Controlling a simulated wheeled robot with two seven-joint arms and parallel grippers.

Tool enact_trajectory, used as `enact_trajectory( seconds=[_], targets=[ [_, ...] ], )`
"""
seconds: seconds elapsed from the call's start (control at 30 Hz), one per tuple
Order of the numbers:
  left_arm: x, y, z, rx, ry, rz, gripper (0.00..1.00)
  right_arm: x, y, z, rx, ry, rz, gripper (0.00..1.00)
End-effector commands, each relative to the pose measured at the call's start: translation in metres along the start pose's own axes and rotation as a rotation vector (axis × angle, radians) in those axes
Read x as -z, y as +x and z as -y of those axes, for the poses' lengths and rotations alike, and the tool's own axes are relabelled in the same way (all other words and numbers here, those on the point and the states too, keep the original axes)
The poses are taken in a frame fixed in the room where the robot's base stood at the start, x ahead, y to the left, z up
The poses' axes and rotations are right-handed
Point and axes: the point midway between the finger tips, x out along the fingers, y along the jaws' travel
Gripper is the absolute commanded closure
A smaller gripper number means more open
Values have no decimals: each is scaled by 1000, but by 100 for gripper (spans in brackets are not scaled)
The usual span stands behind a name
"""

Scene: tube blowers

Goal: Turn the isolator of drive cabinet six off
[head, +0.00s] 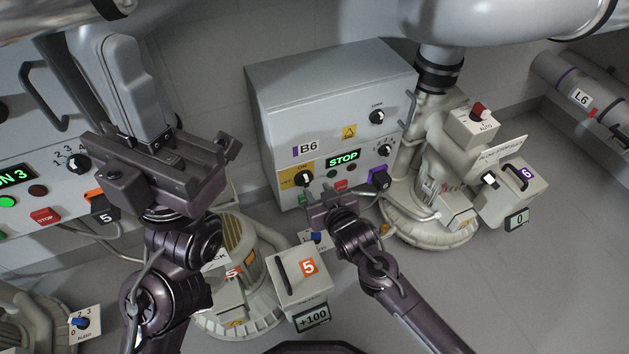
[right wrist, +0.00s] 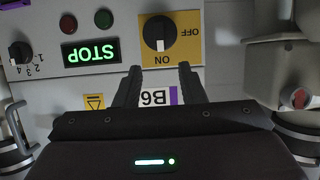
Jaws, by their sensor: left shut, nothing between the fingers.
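The cabinet labelled B6 (head: 330,105), with a purple tag, stands in the middle of the head view. Its isolator, a black rotary knob (head: 305,178), sits on a yellow plate at lower left. In the right wrist view, upside down, the knob (right wrist: 158,33) has its white mark towards ON; OFF is to the side. My right gripper (head: 328,192) is just below and right of the knob in the head view. Its fingers (right wrist: 160,75) are apart and empty, short of the plate. My left gripper (head: 165,160) is shut and empty at left, away from the cabinet.
A green STOP display (head: 343,159), small buttons and other knobs share the panel. A purple-tagged box (head: 379,181) juts out at its lower right. Blower 5 (head: 246,262) stands below, blower 6 (head: 425,215) at right. Another cabinet (head: 40,170) is at left.

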Motion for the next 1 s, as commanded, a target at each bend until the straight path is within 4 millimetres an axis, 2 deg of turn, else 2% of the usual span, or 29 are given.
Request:
enact_trajectory(
  seconds=[0.13,0.4,0.77,1.0],
  targets=[
    [-2,-14,-1,-3,1,-2,100,-2,26,0,1,3,-3,64],
    [-1,-16,-2,-21,8,-40,100,-1,62,0,2,3,-3,64],
    [2,-12,-1,-19,11,-59,100,1,69,1,2,5,-2,64],
    [2,-12,-1,-20,11,-57,100,1,68,0,2,5,-2,92]
  ],
)
